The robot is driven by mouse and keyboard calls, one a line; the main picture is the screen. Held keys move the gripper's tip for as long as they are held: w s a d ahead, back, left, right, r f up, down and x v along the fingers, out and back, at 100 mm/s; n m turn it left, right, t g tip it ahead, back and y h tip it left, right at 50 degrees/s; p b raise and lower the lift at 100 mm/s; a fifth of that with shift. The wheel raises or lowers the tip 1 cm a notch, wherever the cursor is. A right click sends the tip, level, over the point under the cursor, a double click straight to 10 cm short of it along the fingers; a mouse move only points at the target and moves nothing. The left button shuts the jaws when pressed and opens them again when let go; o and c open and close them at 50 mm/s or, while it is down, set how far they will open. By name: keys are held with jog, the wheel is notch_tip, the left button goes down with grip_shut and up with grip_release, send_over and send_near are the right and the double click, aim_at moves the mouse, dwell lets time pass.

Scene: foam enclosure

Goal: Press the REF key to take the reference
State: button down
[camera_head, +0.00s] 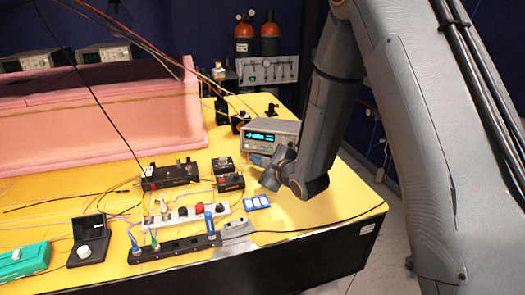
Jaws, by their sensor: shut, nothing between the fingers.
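A grey bench instrument (272,137) with a lit cyan display stands at the right rear of the yellow table. My gripper (266,178) is just in front of its lower right front, and covers part of that front panel. The fingers are small and dark in this view, and look shut and empty. I cannot read any key labels, so I cannot tell which key is REF. I cannot tell whether the gripper touches the instrument.
A small blue-and-white block (257,202) lies below my gripper. Black boxes (229,182), a white strip with knobs (184,216) and a dark rail (174,247) stand to the left. A pink foam wall (100,125) borders the back left. Loose cables cross the table.

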jog(key=shift+w+d+f+b, duration=0.2)
jog(key=shift+w+d+b, duration=0.15)
jog(key=shift+w, duration=0.7)
jog(key=shift+w+d+f+b, duration=0.25)
jog(key=shift+w+d+b, duration=0.05)
jog(key=shift+w, duration=0.8)
jog(key=shift+w+d+f+b, duration=0.2)
jog(key=shift+w+d+b, duration=0.15)
jog(key=shift+w, duration=0.7)
jog(key=shift+w, duration=0.1)
jog(key=shift+w, duration=0.3)
jog(key=shift+w+d+f, duration=0.1)
jog(key=shift+w+f, duration=0.05)
jog(key=shift+w, duration=0.15)
jog(key=shift+s, duration=0.15)
jog(key=shift+s+r+p, duration=0.2)
jog(key=shift+s+p, duration=0.3)
jog(key=shift+s, duration=0.05)
jog(key=shift+s+a, duration=0.1)
jog(key=shift+a, duration=0.1)
jog(key=shift+s+a+r+p, duration=0.2)
jog(key=shift+s+p, duration=0.2)
jog(key=shift+s, duration=0.35)
jog(key=shift+s+a+r+p, duration=0.15)
jog(key=shift+s+a+p, duration=0.2)
jog(key=shift+s, duration=0.45)
jog(key=shift+s+a+r+p, duration=0.15)
jog(key=shift+s+p, duration=0.3)
jog(key=shift+s, duration=0.3)
